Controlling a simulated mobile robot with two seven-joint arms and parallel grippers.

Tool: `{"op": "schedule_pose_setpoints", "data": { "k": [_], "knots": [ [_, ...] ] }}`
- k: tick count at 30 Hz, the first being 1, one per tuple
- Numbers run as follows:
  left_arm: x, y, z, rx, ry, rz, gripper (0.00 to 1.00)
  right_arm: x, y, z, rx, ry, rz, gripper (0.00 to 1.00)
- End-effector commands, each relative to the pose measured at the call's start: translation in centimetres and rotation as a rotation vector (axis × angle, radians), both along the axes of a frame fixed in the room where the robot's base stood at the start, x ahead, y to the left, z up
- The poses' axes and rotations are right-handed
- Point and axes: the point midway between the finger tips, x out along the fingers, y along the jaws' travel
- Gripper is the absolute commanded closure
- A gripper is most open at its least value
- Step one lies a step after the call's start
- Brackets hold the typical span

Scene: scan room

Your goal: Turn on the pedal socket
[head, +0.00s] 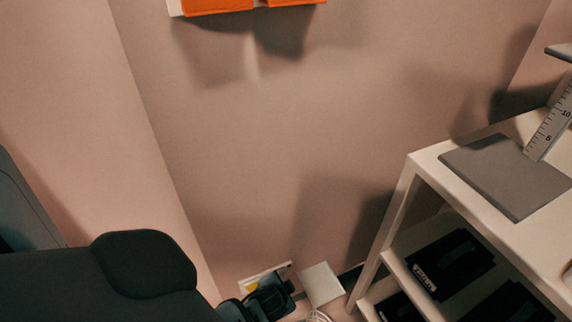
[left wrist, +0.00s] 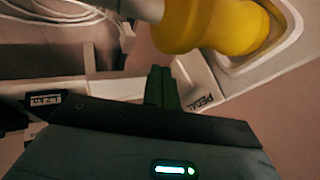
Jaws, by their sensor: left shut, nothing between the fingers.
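The pedal socket is a white wall unit low on the wall, mostly behind my left gripper in the head view (head: 262,274). In the left wrist view its white plate (left wrist: 278,48) carries a large yellow plug (left wrist: 215,25), and a label reading "PEDAL" (left wrist: 203,101) shows beside my fingers. My left gripper (left wrist: 162,72) is shut and empty, its fingertips just below the yellow plug in the picture. I cannot tell whether they touch the unit. In the head view my left gripper (head: 284,290) is at the socket. The switch is not clearly visible. My right gripper is not in view.
A white box (head: 321,284) and pale cables (head: 319,315) are right of the socket. A white shelf table (head: 430,156) with a grey mat (head: 505,178), a ruler (head: 550,130) and dark cases (head: 450,265) stands at right. An orange object (head: 215,5) is high on the wall.

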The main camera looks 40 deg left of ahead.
Motion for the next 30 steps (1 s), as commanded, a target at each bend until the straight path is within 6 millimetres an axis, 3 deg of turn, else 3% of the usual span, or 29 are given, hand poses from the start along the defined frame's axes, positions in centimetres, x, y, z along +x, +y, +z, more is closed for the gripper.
{"op": "schedule_pose_setpoints", "data": {
  "k": [19,30],
  "knots": [
    [0.6,1.5,-0.2,0.002,0.001,0.000,1.00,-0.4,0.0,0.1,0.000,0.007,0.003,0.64],
    [0.6,1.3,0.1,0.001,-0.001,-0.001,1.00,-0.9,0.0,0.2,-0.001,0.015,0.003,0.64]
  ]
}}
